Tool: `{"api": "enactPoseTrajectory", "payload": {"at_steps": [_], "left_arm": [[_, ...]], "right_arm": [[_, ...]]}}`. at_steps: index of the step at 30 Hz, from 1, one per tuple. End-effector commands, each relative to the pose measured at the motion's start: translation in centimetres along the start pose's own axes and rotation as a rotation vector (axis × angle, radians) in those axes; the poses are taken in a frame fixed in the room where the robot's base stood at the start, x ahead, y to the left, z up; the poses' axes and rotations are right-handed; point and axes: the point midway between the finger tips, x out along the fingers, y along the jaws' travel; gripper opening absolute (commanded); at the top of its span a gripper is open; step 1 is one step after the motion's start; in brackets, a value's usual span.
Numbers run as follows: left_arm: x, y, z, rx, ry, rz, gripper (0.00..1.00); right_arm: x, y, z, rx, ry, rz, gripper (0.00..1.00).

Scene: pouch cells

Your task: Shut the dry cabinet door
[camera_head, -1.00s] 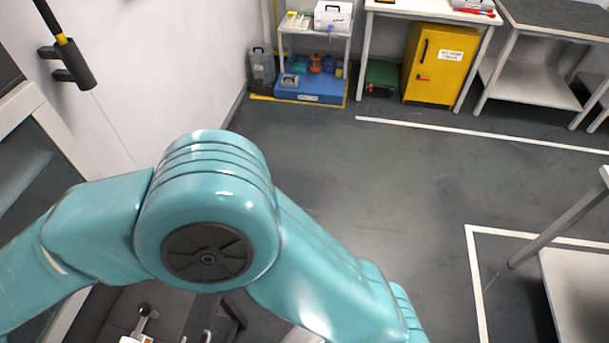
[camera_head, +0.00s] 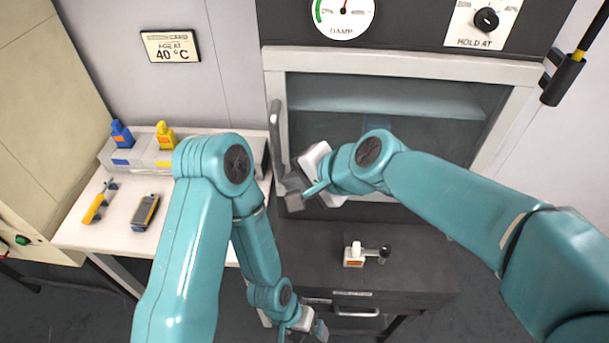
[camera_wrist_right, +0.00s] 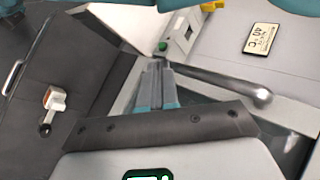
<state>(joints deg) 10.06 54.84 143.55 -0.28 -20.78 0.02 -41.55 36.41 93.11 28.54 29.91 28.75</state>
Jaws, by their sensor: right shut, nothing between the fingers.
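The dry cabinet stands behind my arms in the head view, with a dial panel above it. Its door (camera_head: 405,66) has a pale frame around a dark window; it looks nearly flush with the cabinet, but I cannot tell whether it is fully shut. A grey bar handle (camera_head: 277,140) runs along the door's left side. My right gripper (camera_head: 293,192) is shut and empty beside the handle's lower end. In the right wrist view, its closed fingers (camera_wrist_right: 160,68) are close to the handle (camera_wrist_right: 225,86); contact is unclear. My left gripper (camera_head: 312,328) is low, near the drawer; its fingers are unclear.
A white bench (camera_head: 120,215) at the left holds a grey box with blue and yellow items, and tools. A small white-and-orange item (camera_head: 354,254) stands on the dark ledge (camera_head: 420,265) below the cabinet. A drawer handle (camera_head: 357,312) is under the ledge.

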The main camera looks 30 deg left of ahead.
Motion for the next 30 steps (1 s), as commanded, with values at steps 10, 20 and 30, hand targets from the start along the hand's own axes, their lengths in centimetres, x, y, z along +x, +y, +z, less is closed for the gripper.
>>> {"api": "enactPoseTrajectory", "payload": {"at_steps": [10, 20, 30], "left_arm": [[1.0, -0.4, -0.1, -0.001, 0.001, 0.0, 0.93], [1.4, -0.5, -0.1, -0.001, 0.001, 0.0, 0.93], [1.4, -0.5, -0.1, -0.001, 0.001, 0.0, 0.93]], "right_arm": [[-5.3, -0.3, 1.2, -0.003, 0.0, -0.002, 0.0], [-9.2, -0.4, 2.4, -0.002, -0.003, 0.002, 0.0], [-9.4, 2.0, -0.3, 0.07, 0.019, 0.022, 0.0]]}}
